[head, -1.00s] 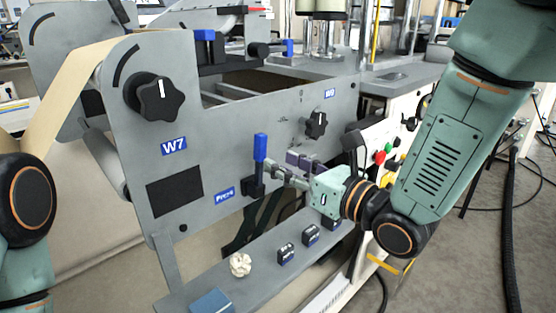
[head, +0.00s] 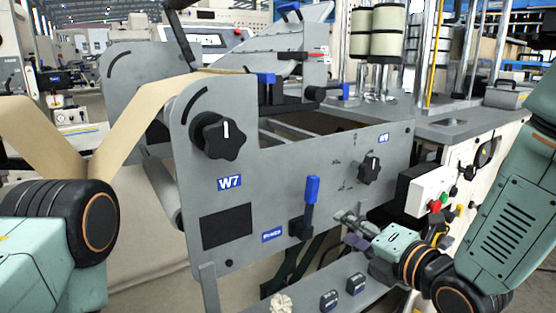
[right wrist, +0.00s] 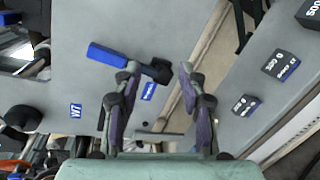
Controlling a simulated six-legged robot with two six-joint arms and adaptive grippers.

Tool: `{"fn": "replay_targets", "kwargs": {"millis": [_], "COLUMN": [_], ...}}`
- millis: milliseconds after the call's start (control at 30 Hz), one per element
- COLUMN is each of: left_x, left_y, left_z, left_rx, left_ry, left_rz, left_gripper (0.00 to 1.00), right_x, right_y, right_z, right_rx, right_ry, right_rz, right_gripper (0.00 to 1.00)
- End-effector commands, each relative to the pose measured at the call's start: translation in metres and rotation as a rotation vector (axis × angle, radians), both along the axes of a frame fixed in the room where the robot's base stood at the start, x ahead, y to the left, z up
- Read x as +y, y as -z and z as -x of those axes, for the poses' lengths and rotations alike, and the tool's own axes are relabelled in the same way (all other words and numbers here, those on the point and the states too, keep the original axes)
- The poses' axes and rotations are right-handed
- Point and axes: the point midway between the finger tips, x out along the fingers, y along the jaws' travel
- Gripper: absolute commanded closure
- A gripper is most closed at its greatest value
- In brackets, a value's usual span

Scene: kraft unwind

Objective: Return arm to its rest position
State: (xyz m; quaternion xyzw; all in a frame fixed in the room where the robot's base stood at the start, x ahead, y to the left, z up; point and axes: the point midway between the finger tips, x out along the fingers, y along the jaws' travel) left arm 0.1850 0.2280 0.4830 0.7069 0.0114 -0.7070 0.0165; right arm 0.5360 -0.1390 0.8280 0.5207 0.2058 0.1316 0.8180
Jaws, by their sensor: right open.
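My right gripper (head: 349,229) is open and empty, just right of the blue-handled lever (head: 311,195) on the grey machine panel (head: 270,165). In the head view a small gap shows between the fingertips and the lever, which stands upright. In the right wrist view the two purple-padded fingers are spread (right wrist: 160,70). The lever's blue handle (right wrist: 108,56) lies to the left there, and its black base appears between the fingertips, farther off. My left arm shows at the left edge of the head view, but its gripper is out of view.
Black knobs sit on the panel by the W7 label (head: 230,184) and the second label (head: 382,138). Below, a grey shelf carries small dark blocks (head: 329,300) and a cream crumpled piece (head: 281,304). A control box (head: 430,192) with coloured buttons stands right of the gripper.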

Motion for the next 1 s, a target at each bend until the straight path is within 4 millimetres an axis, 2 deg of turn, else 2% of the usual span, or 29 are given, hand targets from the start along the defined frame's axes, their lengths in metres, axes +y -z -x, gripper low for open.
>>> {"fn": "replay_targets", "kwargs": {"millis": [167, 367, 567, 767, 867, 900, 1000], "left_x": [0.0, 0.0, 0.0, 0.0, 0.0, 0.0, 0.0], "left_y": [-0.005, -0.013, -0.025, -0.041, -0.052, -0.057, -0.069], "left_z": [0.0, 0.0, 0.0, 0.0, 0.0, 0.0, 0.0], "left_rx": [0.0, 0.0, 0.0, 0.0, 0.0, 0.0, 0.0], "left_ry": [0.0, 0.0, 0.0, 0.0, 0.0, 0.0, 0.0], "left_rz": [0.0, 0.0, 0.0, 0.0, 0.0, 0.0, 0.0], "left_gripper": [0.6, 0.6, 0.6, 0.6, 0.6, 0.6, 0.6], "right_x": [-0.014, -0.032, -0.05, -0.067, -0.076, -0.08, -0.086], "right_y": [0.033, 0.079, 0.132, 0.186, 0.212, 0.221, 0.238], "right_z": [0.008, 0.029, 0.067, 0.132, 0.179, 0.201, 0.254], "right_rx": [0.269, 0.562, 0.827, 1.029, 1.093, 1.109, 1.137], "right_ry": [0.164, 0.412, 0.743, 1.178, 1.444, 1.552, 1.767], "right_rz": [-0.297, -0.634, -0.962, -1.252, -1.358, -1.384, -1.377], "right_gripper": [0.58, 0.58, 0.58, 0.58, 0.58, 0.58, 0.58]}}
